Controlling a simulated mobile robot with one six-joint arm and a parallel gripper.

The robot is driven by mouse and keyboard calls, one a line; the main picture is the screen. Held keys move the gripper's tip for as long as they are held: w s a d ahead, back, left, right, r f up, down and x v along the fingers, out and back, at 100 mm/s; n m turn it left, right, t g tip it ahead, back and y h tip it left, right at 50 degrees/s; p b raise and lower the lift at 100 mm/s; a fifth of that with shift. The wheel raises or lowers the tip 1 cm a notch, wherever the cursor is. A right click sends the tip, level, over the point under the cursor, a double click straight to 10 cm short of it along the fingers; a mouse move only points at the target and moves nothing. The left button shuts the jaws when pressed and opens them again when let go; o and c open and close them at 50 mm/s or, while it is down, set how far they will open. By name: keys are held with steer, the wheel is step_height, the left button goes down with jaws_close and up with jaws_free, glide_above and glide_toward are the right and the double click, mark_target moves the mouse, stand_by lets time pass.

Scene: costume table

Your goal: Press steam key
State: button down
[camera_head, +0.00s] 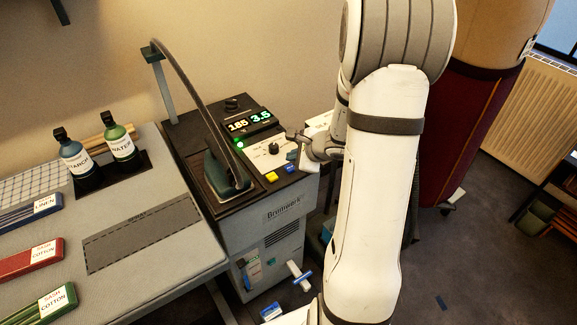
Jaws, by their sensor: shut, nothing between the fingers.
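The steam station (285,212) is a grey cabinet with a dark top and a lit display (249,121) reading about 155 and 3.5. A yellow key (271,177) and a blue key (290,168) sit along the front edge of its top. Their labels are too small to read, so I cannot tell which is the steam key. My gripper (296,138) is shut and empty, reaching in from the right over the station's right side, behind and above the blue key. I cannot tell whether it touches anything.
An iron (227,170) stands on the station's left part with its hose arching above. A round knob (273,148) is close to my gripper. The grey table (170,255) at left holds bottles and labelled boxes. A dress form (480,110) stands behind my arm.

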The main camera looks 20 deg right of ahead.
step_height(320, 180, up, 5)
steer(key=p, duration=0.2)
steer(key=shift+r+p, duration=0.1)
steer(key=shift+p, duration=0.3)
steer(key=s+a+r+n+g+y, duration=0.1)
steer(key=s+a+r+n+g, duration=0.1)
steer(key=s+a+r+n, duration=0.3)
steer(key=s+a+r+n+g+y, duration=0.1)
steer(key=s+a+r+n, duration=0.25)
steer(key=a+n, duration=0.35)
steer(key=s+r+n+g+h, duration=0.1)
steer(key=s+r+n+h, duration=0.1)
steer(key=s+n, duration=0.3)
steer(key=s+r+n+g+h, duration=0.1)
steer(key=s+r+n+h, duration=0.1)
steer(key=s+n, duration=0.3)
steer(key=s+h, duration=0.1)
steer(key=s, duration=0.3)
steer(key=shift+s+d+r+h, duration=0.15)
steer(key=shift+d+h, duration=0.05)
steer(key=shift+h, duration=0.1)
